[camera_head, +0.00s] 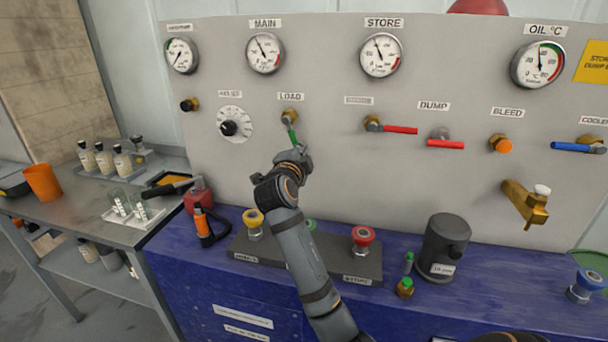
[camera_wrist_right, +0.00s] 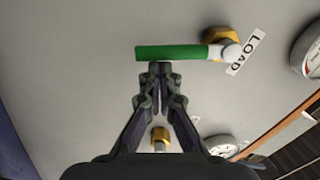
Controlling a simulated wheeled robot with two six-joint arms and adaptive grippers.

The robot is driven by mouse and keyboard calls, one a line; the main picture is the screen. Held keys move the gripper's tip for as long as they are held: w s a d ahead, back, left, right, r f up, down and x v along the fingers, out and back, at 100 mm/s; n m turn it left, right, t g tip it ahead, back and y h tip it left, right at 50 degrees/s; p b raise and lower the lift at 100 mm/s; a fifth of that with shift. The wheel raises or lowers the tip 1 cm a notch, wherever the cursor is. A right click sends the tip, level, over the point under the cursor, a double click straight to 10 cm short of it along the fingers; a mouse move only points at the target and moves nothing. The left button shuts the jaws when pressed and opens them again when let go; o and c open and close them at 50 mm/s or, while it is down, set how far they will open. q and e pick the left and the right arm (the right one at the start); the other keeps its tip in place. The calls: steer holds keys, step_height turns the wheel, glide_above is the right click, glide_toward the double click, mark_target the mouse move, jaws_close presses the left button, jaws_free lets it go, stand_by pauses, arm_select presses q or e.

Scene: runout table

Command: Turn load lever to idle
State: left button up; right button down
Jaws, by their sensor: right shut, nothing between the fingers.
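The load lever has a green handle (camera_head: 292,135) on a brass valve (camera_head: 290,115) under the LOAD label (camera_head: 291,97). In the head view the handle points down from the valve, leaning slightly right. In the right wrist view the green handle (camera_wrist_right: 172,52) lies across the picture, with its brass valve (camera_wrist_right: 215,35) at its right end. My right gripper (camera_head: 298,153) is shut and empty at the handle's lower part. Its fingertips (camera_wrist_right: 160,69) are right beside the handle's edge; I cannot tell if they touch. My left gripper is not in view.
A red-handled valve (camera_head: 395,129) and the DUMP lever (camera_head: 445,143) are to the right on the panel. A dial knob (camera_head: 234,124) is to the left. Below, the blue bench bears a grey block (camera_head: 270,262) with colored knobs and a dark canister (camera_head: 443,247).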

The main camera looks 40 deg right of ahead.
arm_select(q)
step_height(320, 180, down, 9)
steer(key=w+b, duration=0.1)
steer(key=b, duration=0.6)
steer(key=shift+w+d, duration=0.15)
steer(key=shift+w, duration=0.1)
arm_select(e)
steer(key=w+a+m, duration=0.1)
steer(key=m, duration=0.1)
steer(key=w+a+f+m, duration=0.1)
steer(key=m, duration=0.1)
arm_select(q)
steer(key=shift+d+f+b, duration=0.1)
steer(key=shift+b, duration=0.25)
arm_select(e)
steer(key=shift+d+f, duration=0.1)
